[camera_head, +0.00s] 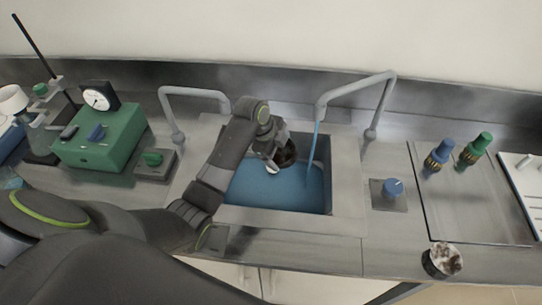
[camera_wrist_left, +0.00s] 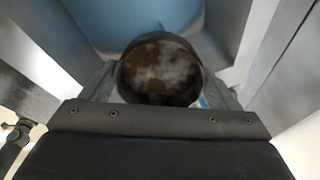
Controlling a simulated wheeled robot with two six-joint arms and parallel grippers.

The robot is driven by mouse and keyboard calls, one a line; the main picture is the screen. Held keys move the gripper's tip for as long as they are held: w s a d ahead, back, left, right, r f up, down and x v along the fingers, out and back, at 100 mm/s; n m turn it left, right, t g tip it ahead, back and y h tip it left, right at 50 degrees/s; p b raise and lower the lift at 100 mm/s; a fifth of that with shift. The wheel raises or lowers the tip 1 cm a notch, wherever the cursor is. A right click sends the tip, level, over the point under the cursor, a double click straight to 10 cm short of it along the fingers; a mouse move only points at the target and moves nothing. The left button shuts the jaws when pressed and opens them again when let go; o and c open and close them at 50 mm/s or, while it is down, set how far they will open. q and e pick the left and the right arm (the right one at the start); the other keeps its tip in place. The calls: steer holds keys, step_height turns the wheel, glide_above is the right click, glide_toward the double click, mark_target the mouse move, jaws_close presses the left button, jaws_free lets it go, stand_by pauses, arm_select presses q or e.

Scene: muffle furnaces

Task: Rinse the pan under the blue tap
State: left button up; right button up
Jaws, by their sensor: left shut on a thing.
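My left gripper (camera_head: 276,146) is over the sink, shut on a dark round pan (camera_head: 286,155). In the left wrist view the pan (camera_wrist_left: 160,70) sits between the fingers, its face mottled brown and whitish. A stream of blue water (camera_head: 313,150) runs from the right-hand tap (camera_head: 352,90) into the sink (camera_head: 345,185). The pan is to the left of the stream and appears apart from it. The blue knob (camera_head: 393,187) is on the counter right of the sink. My right gripper is not in view.
Blue water (camera_head: 275,190) covers the sink floor. A second grey tap (camera_head: 195,92) stands left, near a green knob (camera_head: 152,158) and a green box with a gauge (camera_head: 100,140). A second dark cup with whitish-brown contents (camera_head: 442,260) stands at the front right. Blue and green bottles (camera_head: 438,155) stand right.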

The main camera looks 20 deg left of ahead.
mark_target(292, 149)
arm_select(q)
steer(key=shift+w+d+f+b, duration=0.2)
steer(key=shift+w+d+b, duration=0.3)
steer(key=shift+d+b, duration=0.05)
steer(key=shift+w+d+f+b, duration=0.15)
steer(key=shift+w+d+b, duration=0.35)
steer(key=shift+b, duration=0.05)
steer(key=shift+w+d, duration=0.3)
steer(key=shift+w+d+f+b, duration=0.2)
steer(key=shift+w+d+b, duration=0.7)
steer(key=shift+w+d, duration=0.65)
steer(key=shift+a, duration=0.1)
steer(key=shift+s+a+p, duration=0.35)
steer(key=shift+p, duration=0.4)
steer(key=shift+w+d, duration=0.15)
steer(key=shift+w+d, duration=0.25)
